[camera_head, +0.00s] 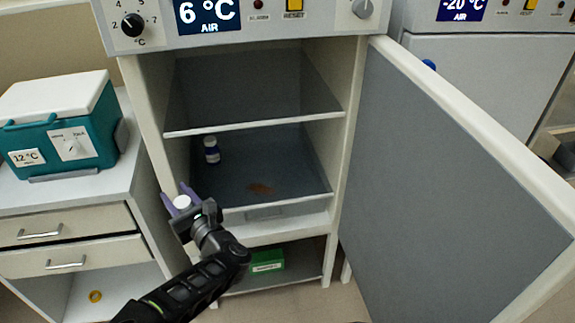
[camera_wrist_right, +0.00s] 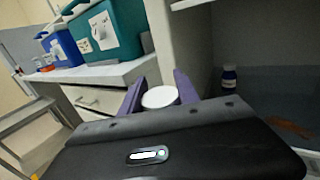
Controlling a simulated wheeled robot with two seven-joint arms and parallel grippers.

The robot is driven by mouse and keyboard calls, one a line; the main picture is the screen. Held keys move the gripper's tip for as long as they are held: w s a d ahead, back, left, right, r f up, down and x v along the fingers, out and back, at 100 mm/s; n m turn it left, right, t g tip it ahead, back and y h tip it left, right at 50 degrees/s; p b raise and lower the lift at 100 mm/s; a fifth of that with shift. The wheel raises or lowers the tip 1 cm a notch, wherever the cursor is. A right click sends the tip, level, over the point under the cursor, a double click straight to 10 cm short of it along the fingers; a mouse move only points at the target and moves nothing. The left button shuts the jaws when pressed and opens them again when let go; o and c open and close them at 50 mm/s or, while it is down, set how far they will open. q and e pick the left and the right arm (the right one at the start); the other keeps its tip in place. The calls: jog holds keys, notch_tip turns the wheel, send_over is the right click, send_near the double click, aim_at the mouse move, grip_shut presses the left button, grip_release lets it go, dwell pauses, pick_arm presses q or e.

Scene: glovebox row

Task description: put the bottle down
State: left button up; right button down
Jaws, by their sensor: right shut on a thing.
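My right gripper (camera_head: 182,196) is shut on a bottle, of which the round white cap (camera_head: 182,202) shows between the purple fingers. In the right wrist view the white cap (camera_wrist_right: 160,97) sits between the two fingers (camera_wrist_right: 160,92); the bottle's body is hidden below the gripper. The gripper is in front of the open fridge, near its left front post. My left gripper is not in view.
The fridge door (camera_head: 450,190) stands open to the right. A brown stain (camera_head: 259,188) lies on the middle shelf (camera_head: 290,170). The upper shelf edge (camera_head: 255,124) is above it. A green box (camera_head: 267,261) sits in the lower compartment. A teal cooler (camera_head: 60,135) stands on the left cabinet.

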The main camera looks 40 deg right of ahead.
jog(key=shift+s+d, duration=0.1)
jog(key=shift+d, duration=0.15)
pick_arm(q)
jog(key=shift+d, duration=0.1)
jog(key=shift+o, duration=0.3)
